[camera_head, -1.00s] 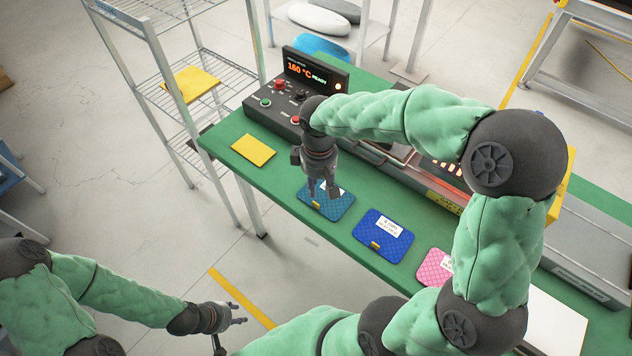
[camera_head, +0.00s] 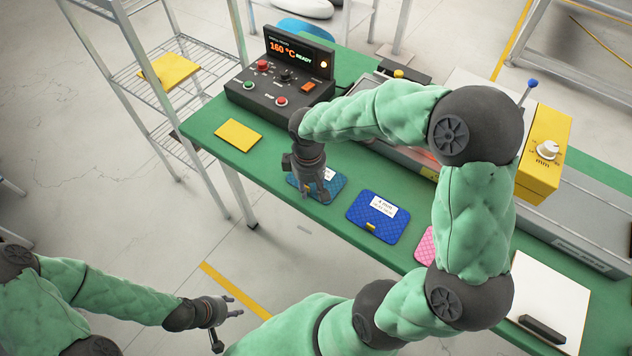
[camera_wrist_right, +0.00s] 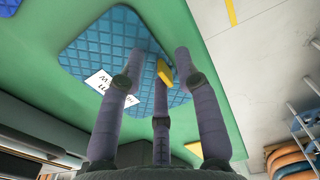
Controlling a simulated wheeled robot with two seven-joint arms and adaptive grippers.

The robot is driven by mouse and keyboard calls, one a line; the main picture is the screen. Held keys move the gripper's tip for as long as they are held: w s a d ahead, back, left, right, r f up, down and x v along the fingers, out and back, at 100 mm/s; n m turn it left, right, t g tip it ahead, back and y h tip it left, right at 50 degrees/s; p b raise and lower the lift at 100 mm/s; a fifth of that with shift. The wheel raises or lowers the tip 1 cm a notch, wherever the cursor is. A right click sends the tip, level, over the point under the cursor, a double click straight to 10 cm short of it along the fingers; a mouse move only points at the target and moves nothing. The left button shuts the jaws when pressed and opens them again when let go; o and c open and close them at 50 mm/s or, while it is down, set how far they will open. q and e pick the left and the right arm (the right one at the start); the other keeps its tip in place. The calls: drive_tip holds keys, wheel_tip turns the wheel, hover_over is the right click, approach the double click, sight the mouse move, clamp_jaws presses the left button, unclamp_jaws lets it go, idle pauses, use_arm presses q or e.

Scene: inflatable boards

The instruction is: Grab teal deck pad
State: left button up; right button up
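The teal deck pad (camera_head: 335,186) lies flat on the green table near its front edge, with a white label and a diamond texture. My right gripper (camera_head: 316,197) points down over it and hides much of it. In the right wrist view the pad (camera_wrist_right: 95,45) shows a small yellow tab (camera_wrist_right: 165,72) at its edge. The three fingers of my right gripper (camera_wrist_right: 160,62) are spread around that tab, with nothing clamped between them. Whether they touch the pad I cannot tell. My left gripper (camera_head: 238,306) is open and empty, low over the floor.
A blue pad (camera_head: 379,217) and a partly hidden pink pad (camera_head: 425,246) lie to the right. A yellow pad (camera_head: 238,135) lies to the left. A control box (camera_head: 278,92) reading 160 °C stands behind. A wire shelf (camera_head: 150,75) stands at the left.

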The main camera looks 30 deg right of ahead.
drive_tip(key=shift+f, duration=0.45)
clamp_jaws()
drive_tip(key=shift+r, duration=0.1)
